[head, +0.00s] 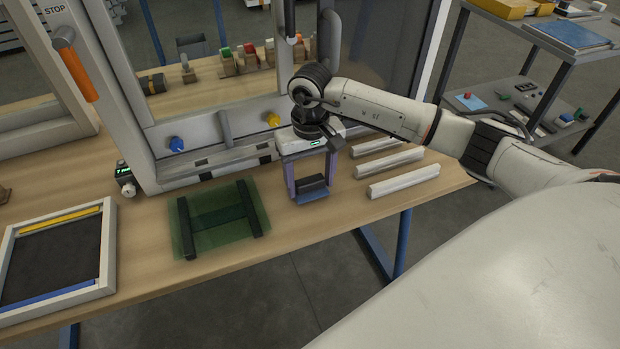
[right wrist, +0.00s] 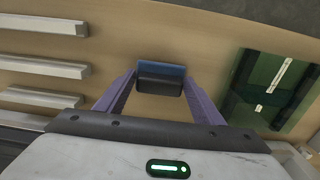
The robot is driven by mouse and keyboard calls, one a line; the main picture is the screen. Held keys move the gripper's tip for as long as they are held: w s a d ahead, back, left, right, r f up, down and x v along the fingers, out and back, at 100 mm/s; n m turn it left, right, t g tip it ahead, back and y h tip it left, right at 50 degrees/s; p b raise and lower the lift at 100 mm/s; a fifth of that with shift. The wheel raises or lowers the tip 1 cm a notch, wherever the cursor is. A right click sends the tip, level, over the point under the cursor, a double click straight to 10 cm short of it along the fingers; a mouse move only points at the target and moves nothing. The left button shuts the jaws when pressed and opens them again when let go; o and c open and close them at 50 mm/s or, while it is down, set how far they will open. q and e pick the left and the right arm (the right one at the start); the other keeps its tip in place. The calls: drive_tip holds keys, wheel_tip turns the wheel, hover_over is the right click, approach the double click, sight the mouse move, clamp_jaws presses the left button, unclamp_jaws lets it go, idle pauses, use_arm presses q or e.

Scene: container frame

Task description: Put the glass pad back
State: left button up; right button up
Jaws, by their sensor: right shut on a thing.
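The green see-through glass pad (head: 220,218) lies on the wooden table, left of my right gripper. It has two dark side bars and a dark crossbar. It also shows at the right of the right wrist view (right wrist: 268,88). My right gripper (head: 311,188) points down over the table, apart from the pad. Its purple fingers are shut on a small dark block with a blue part (right wrist: 160,78). In the head view this dark block (head: 312,183) sits between the fingertips, close to the tabletop; whether it touches the table is unclear. My left gripper is not in view.
A large pale frame (head: 128,100) with blue and yellow knobs stands behind the pad. Several white bars (head: 404,181) lie right of my gripper. A tray with a dark inside (head: 110,240) lies at the left. A shelf (head: 560,50) stands at the back right.

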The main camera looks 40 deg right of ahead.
sight(310, 181)
drive_tip(key=shift+f, duration=0.2)
drive_tip(key=o, duration=1)
drive_tip(key=shift+c, duration=0.2)
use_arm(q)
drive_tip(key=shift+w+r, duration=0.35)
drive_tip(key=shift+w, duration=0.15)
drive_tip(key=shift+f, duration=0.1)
use_arm(e)
drive_tip(key=shift+r, duration=0.1)
drive_tip(key=shift+w+r, duration=0.1)
drive_tip(key=shift+r, duration=0.3)
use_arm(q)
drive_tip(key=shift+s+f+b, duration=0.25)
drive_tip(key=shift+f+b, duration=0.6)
use_arm(e)
wheel_tip(310, 181, up, 11)
